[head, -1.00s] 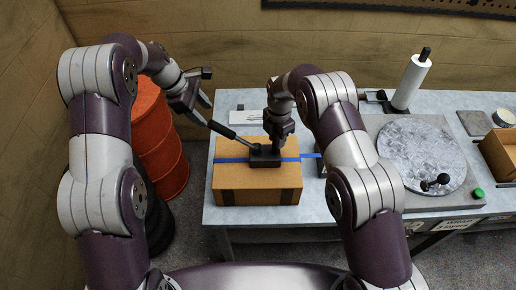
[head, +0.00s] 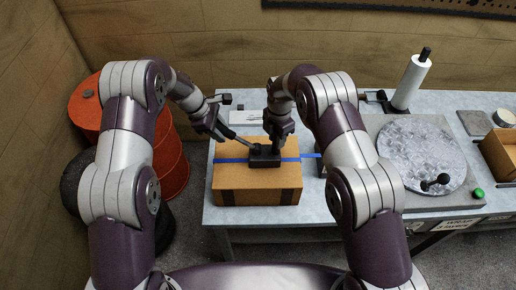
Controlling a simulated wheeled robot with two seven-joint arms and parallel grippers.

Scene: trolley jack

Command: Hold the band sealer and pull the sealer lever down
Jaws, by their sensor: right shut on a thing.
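The band sealer (head: 265,161) is a small dark tool on top of the brown carton (head: 256,183), on the blue strap (head: 232,160). Its dark sealer lever (head: 246,141) slopes up to the left from the body. My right gripper (head: 277,142) points down from above and is shut on the band sealer; its fingertips partly hide the body. My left gripper (head: 224,131) is at the raised outer end of the lever and overlaps it in the head view. Whether its jaws are open or closed around the lever is too small to tell.
The carton stands at the left end of a grey table (head: 345,206). To the right are a round grey turntable (head: 420,155), a white roll (head: 410,82), a green button (head: 478,193) and an open box (head: 499,155). An orange drum (head: 170,165) stands left of the table.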

